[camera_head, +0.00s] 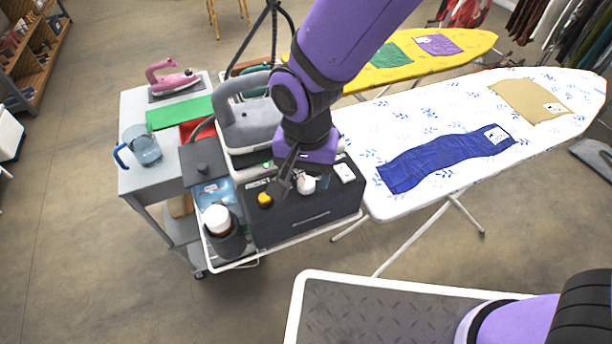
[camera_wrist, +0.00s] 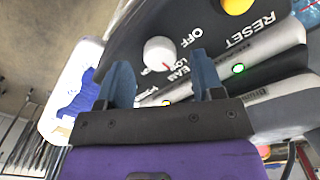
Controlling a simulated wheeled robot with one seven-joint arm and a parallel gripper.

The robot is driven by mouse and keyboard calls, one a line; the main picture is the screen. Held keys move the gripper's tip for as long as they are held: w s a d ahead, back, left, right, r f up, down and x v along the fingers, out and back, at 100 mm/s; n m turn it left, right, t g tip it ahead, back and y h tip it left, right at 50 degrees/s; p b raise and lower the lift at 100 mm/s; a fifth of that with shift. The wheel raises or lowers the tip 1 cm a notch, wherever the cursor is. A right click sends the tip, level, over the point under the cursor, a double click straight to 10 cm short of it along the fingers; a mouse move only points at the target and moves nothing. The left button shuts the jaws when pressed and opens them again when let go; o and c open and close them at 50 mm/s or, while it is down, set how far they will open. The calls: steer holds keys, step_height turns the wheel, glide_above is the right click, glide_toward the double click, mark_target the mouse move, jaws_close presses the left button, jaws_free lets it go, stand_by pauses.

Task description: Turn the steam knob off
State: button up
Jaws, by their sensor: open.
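The steam knob (camera_wrist: 160,53) is a round white knob on the dark front panel of the steam station, and it also shows in the head view (camera_head: 306,184). A small red mark on its rim faces the lower lettering, away from the OFF label (camera_wrist: 190,38). Lettering below it is partly hidden by a finger. My gripper (camera_wrist: 163,76) is open, with its two blue-grey fingers apart and nothing between them. The knob lies just beyond the fingertips, about midway between them; contact cannot be made out. In the head view my gripper (camera_head: 287,183) is just left of the knob.
A yellow RESET button (camera_head: 264,199) sits left of the knob. A grey iron (camera_head: 249,122) rests on top of the station. A brown-and-white bottle (camera_head: 216,221) stands at its left. A white ironing board (camera_head: 361,183) with blue cloth (camera_head: 440,160) is close on the right.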

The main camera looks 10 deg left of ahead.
steer(key=shift+f, duration=0.95)
steer(key=c, duration=0.9)
